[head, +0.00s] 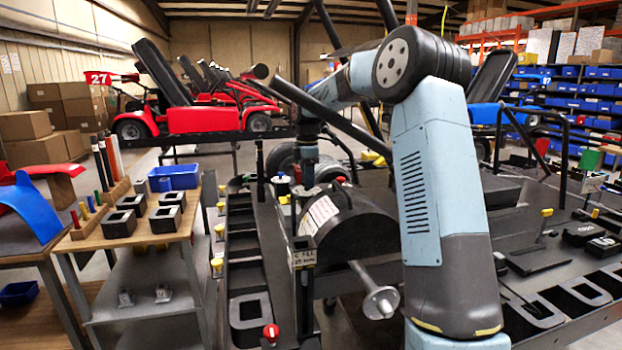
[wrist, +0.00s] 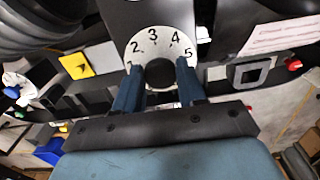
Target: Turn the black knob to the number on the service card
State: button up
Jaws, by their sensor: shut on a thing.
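The black knob (wrist: 160,73) sits at the centre of a white dial (wrist: 152,36) numbered 1 to 5. My gripper (wrist: 159,80) has its two blue fingers on either side of the knob, shut on it. A small mark shows near the 4; I cannot tell whether it is the knob's pointer. In the head view my gripper (head: 307,184) points down at the black machine, and the knob is not clear there. A small tag (head: 303,258) stands in front of the machine, its text too small to read surely. I cannot tell which sign is the service card.
A white label (head: 320,215) with unreadable print is on the black drum (head: 352,232). It also shows in the wrist view (wrist: 275,36). A metal shaft end (head: 380,302) sticks out in front. A wooden-topped cart (head: 150,238) with black holders and a blue bin (head: 174,177) stands left.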

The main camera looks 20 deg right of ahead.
jog(key=shift+a+r, duration=0.1)
jog(key=shift+a, duration=0.2)
jog(key=m, duration=0.7)
jog(key=shift+w+m, duration=0.1)
jog(key=shift+m, duration=0.3)
jog(key=m, duration=0.3)
jog(key=shift+m, duration=2.2)
jog(key=shift+d, duration=0.1)
jog(key=o, duration=1.1)
jog(key=shift+c, duration=0.2)
